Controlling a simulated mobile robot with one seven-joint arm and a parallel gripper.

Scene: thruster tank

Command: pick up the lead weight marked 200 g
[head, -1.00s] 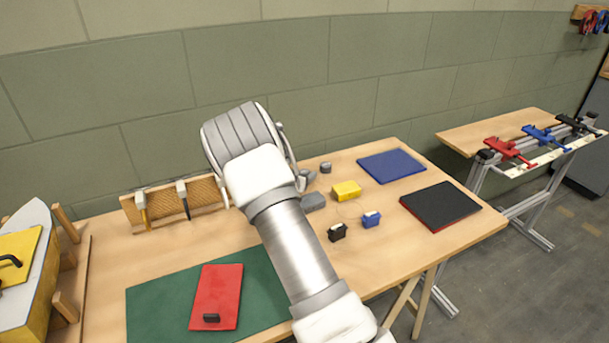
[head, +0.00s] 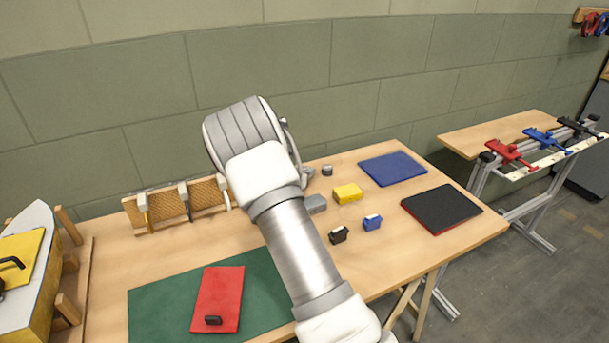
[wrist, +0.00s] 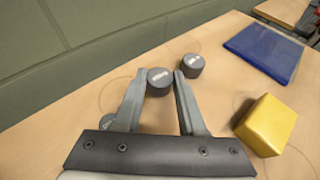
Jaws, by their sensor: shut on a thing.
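My gripper (wrist: 159,78) is shut on a small dark grey cylindrical weight (wrist: 159,82), held between its fingertips in the wrist view. The weight has a pale marking on top, too blurred to read. I cannot tell whether it is clear of the table. A second similar weight (wrist: 192,66) stands on the table just beyond the right fingertip, also with an unreadable pale marking. It also shows in the head view (head: 327,170). In the head view my arm hides most of the gripper.
A yellow block (wrist: 267,125) lies right of the gripper. The wall (head: 300,90) stands behind.

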